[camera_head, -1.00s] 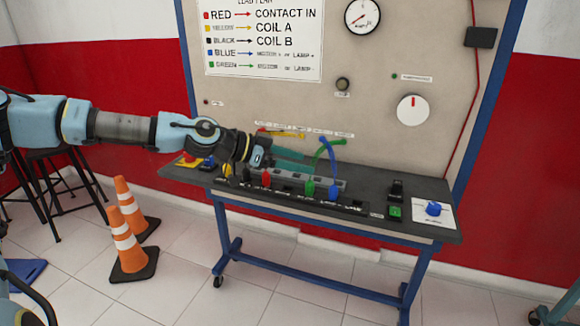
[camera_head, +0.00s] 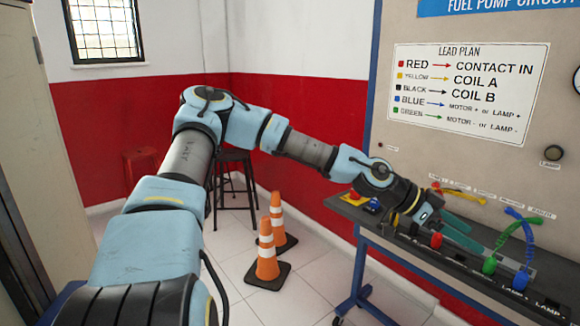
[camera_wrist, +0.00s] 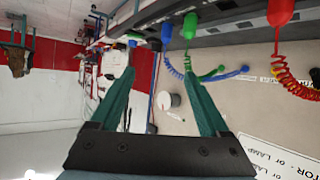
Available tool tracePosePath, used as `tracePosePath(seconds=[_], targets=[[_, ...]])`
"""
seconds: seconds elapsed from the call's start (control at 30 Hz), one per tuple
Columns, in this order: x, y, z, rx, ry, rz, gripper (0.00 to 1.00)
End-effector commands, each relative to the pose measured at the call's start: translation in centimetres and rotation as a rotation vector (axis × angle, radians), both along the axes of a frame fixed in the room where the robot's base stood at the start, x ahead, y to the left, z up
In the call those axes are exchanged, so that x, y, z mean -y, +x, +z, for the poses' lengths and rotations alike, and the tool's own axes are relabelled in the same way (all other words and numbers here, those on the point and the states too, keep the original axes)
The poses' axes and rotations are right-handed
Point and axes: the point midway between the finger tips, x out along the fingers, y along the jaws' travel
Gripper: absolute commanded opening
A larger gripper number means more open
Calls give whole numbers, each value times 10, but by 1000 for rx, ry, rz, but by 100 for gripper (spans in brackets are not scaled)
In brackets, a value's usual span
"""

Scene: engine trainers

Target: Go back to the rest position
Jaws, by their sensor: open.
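My gripper (camera_head: 466,230) has teal fingers and is above the left part of the trainer bench (camera_head: 352,210), just in front of the upright panel. In the wrist view my gripper (camera_wrist: 158,62) is open, with nothing between its fingers. A red plug (camera_head: 436,240), a green plug (camera_head: 489,265) and a blue plug (camera_head: 521,281) stand along the bench's terminal row, with coiled leads. A yellow lead (camera_head: 462,192) lies near the panel behind my gripper. The wrist view also shows the green plug (camera_wrist: 190,25) and the red plug (camera_wrist: 281,11).
Two orange cones (camera_head: 267,250) stand on the floor left of the bench. A dark stool (camera_head: 235,158) and a red stool (camera_head: 140,165) are by the red wall. The panel with the lead plan (camera_head: 465,90) rises behind the bench.

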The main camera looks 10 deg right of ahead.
Motion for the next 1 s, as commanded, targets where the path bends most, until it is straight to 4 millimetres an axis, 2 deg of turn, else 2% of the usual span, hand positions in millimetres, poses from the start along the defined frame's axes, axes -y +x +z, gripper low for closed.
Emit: tracePosePath(seconds=[0.17, 0.3, 0.47, 0.67, 0.83, 1.0], targets=[[-50, -3, -56, -17, 268, 46, 79], [-109, 9, -92, -43, 499, 151, 79], [-182, 31, -110, -76, 726, 334, 79], [-277, 58, -103, -135, 940, 639, 79], [-352, 72, -77, -210, 1041, 947, 79], [-417, 71, -42, -321, 1059, 1270, 79]])
